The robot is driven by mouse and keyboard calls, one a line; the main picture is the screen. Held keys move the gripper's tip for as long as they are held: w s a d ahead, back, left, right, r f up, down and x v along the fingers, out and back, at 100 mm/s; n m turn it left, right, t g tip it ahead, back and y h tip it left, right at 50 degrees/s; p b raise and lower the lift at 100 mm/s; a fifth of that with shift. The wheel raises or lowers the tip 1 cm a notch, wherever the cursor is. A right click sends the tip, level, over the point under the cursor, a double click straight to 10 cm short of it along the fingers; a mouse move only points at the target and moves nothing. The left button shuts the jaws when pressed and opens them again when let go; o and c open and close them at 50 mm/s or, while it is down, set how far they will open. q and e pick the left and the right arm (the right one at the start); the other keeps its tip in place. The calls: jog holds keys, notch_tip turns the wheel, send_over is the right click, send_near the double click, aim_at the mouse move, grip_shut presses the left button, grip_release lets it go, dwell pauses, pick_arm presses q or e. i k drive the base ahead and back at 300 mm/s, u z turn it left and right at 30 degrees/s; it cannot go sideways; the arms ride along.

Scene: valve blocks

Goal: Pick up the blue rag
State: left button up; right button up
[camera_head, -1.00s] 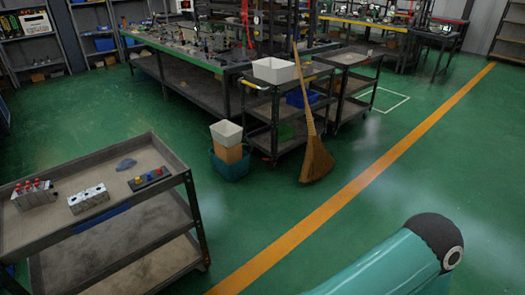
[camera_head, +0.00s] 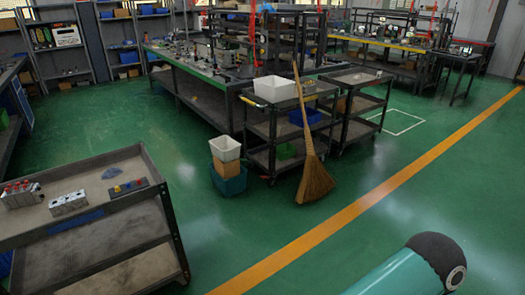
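The blue rag (camera_head: 111,173) is a small crumpled grey-blue cloth. It lies flat on the top shelf of the metal cart (camera_head: 95,223) at the lower left, near the cart's far edge. Neither of my grippers is in view. A teal and black part of my own arm shows at the lower right, far from the cart.
On the same cart top stand a valve block with red caps (camera_head: 21,195), a silver valve block (camera_head: 69,203) and a dark block with coloured buttons (camera_head: 129,188). A broom (camera_head: 314,180) leans on another cart. Green floor between is clear.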

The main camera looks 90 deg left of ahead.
aim_at(110, 172)
jog(key=z, duration=0.15)
jog(key=i, duration=0.2)
jog(key=u, duration=2.65)
jog(key=i, duration=0.25)
jog(key=u, duration=1.95)
jog(key=k, duration=0.55)
jog(key=u, duration=0.5)
jog(key=i, duration=1.65)
jog(key=z, duration=0.45)
